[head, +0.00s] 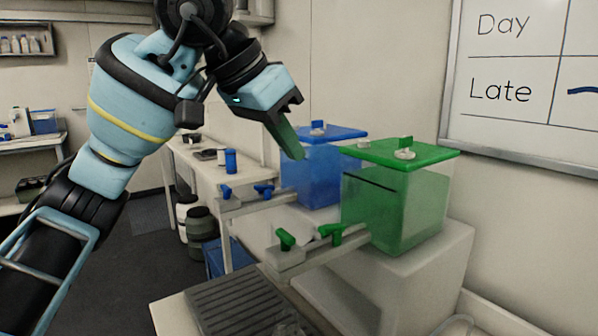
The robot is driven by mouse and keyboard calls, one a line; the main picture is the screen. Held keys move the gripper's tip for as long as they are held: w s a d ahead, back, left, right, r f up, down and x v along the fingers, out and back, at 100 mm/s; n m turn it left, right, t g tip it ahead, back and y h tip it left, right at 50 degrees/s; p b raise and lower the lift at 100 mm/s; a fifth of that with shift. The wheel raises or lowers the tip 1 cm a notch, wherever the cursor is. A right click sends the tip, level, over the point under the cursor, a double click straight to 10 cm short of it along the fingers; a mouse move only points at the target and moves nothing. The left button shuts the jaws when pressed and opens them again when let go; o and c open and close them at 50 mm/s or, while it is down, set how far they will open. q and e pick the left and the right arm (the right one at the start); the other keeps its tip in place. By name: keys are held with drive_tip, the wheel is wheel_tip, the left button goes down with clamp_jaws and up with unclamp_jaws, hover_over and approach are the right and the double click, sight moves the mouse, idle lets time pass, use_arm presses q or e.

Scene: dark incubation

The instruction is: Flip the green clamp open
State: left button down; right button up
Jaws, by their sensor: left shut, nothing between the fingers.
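A clear tank with green contents (400,205) and a green lid (400,153) stands at the right. A grey bar (305,258) runs out from its lower front and carries two green clamp-like handles, a left one (286,239) and a right one (331,233). I cannot tell which is the green clamp, or whether either is open. A small green tab (364,143) also stands on the lid. My left gripper (296,149) is shut and empty, pointing down in front of the blue tank, above and apart from the green handles. My right gripper is out of view.
A blue tank (318,180) with blue handles (263,191) on its own bar stands behind and left. A dark grooved tray (238,305) lies below the green handles. A whiteboard (530,80) hangs at right. The air between my gripper and the green handles looks clear.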

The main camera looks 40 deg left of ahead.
use_arm(q)
hover_over(325, 226)
drive_tip(key=s, duration=0.1)
wheel_tip(325, 226, down, 8)
drive_tip(key=shift+s+a+f+b, duration=0.2)
drive_tip(key=shift+a+f+b, duration=0.05)
drive_tip(key=shift+f, duration=0.25)
drive_tip(key=shift+s+a+f+b, duration=0.2)
drive_tip(key=shift+f+b, duration=0.05)
drive_tip(key=shift+f, duration=0.25)
drive_tip(key=shift+s+f, duration=0.15)
drive_tip(key=shift+f, duration=0.5)
